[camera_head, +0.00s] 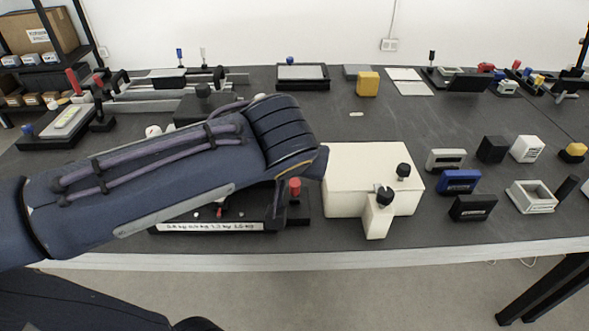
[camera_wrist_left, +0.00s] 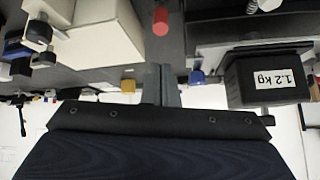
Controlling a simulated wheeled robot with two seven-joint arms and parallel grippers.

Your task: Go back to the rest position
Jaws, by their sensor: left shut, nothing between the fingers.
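My left arm (camera_head: 170,180) comes in from the left in the head view and reaches over the table's front. Its fingers are hidden there behind the wrist. In the left wrist view my left gripper (camera_wrist_left: 162,82) is shut, with its two grey fingers together and nothing between them. A black weight marked 1.2 kg (camera_wrist_left: 268,78) appears beside the fingers, apart from them. My right gripper is not in view.
The dark table (camera_head: 450,225) carries a cream box with black knobs (camera_head: 350,160), close to my wrist. A red knob (camera_head: 294,187) and a labelled rack (camera_head: 213,226) lie below my arm. Several small blocks (camera_head: 459,181) stand at the right. A yellow block (camera_head: 368,84) is farther back.

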